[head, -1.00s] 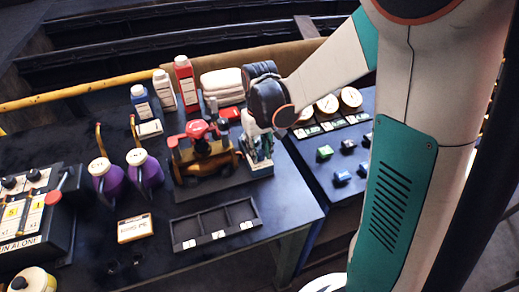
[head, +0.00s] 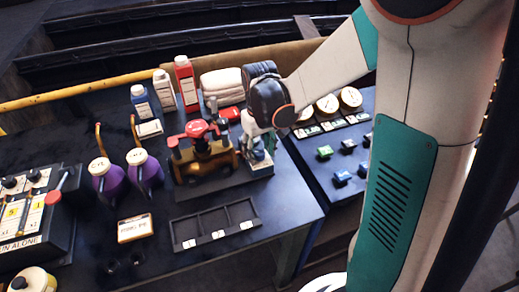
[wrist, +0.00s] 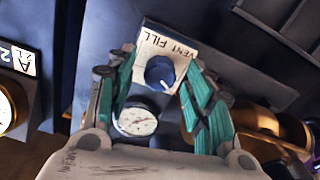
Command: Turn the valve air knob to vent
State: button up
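The valve air knob (wrist: 160,72) is a round blue knob with a white pointer mark, on a pale plate (wrist: 178,46) lettered "VENT" and "FILL". In the wrist view the pointer mark is on the knob's lower right side, away from the lettering. My gripper (wrist: 163,62) is open, with one teal finger on each side of the knob and small gaps visible between. In the head view my gripper (head: 256,138) reaches down over the small stand at the right of the bench, and the knob is hidden there.
A round gauge (wrist: 137,121) lies between my fingers, nearer my palm. A brass and red valve assembly (head: 205,155) stands close to the left of my gripper in the head view. A divided black tray (head: 216,222) lies in front. Red and white bottles stand behind.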

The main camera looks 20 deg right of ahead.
aim_at(259, 152)
jog(key=shift+r, duration=0.15)
notch_tip(259, 152, up, 12)
dwell(0.6)
dwell(0.3)
jog(key=s+r+m+t, duration=0.2)
jog(key=s+t, duration=0.5)
jog(key=s, duration=0.8)
jog(key=shift+r, duration=0.55)
